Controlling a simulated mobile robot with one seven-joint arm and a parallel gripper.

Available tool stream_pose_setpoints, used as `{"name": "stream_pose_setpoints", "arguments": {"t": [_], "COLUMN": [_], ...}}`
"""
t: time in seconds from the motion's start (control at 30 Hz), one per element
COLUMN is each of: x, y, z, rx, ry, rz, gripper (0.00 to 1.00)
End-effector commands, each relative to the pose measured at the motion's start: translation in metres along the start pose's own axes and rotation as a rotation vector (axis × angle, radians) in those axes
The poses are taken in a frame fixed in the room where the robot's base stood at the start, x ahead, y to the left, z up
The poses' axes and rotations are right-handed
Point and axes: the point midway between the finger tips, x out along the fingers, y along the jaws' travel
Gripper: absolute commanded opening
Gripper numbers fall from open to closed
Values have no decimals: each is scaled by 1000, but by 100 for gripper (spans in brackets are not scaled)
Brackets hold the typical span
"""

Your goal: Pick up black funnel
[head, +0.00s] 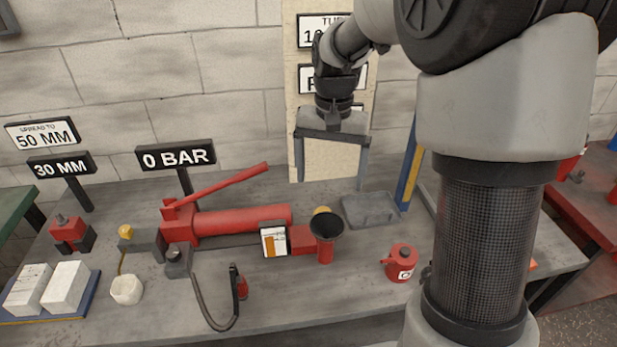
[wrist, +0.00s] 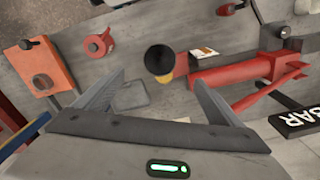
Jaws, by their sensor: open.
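The black funnel (head: 326,226) stands mouth up on a red upright part beside the red pump on the grey bench. From above, in the wrist view, it shows as a dark round mouth (wrist: 159,60) with a yellow round thing at its edge. My gripper (head: 331,180) is open and empty, raised above the back of the bench, behind and above the funnel. In the wrist view its two fingers (wrist: 150,82) are spread wide, with the funnel beyond and between their tips. The funnel's lower end is hidden.
A red hand pump (head: 240,221) with a raised lever lies left of the funnel. A red can (head: 401,264) stands to the right. A grey tray (head: 370,210) lies behind. Bare bench lies in front.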

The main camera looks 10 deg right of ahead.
Motion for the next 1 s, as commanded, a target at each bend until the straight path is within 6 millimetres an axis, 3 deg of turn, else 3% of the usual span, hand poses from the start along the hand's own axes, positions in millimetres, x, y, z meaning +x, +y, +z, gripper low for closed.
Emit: {"name": "stream_pose_setpoints", "arguments": {"t": [0.53, 1.0], "x": [105, 146], "y": [0, 1], "z": [0, -3], "rx": [4, 3], "ry": [-7, -7], "rz": [2, 2], "gripper": [89, 89]}}
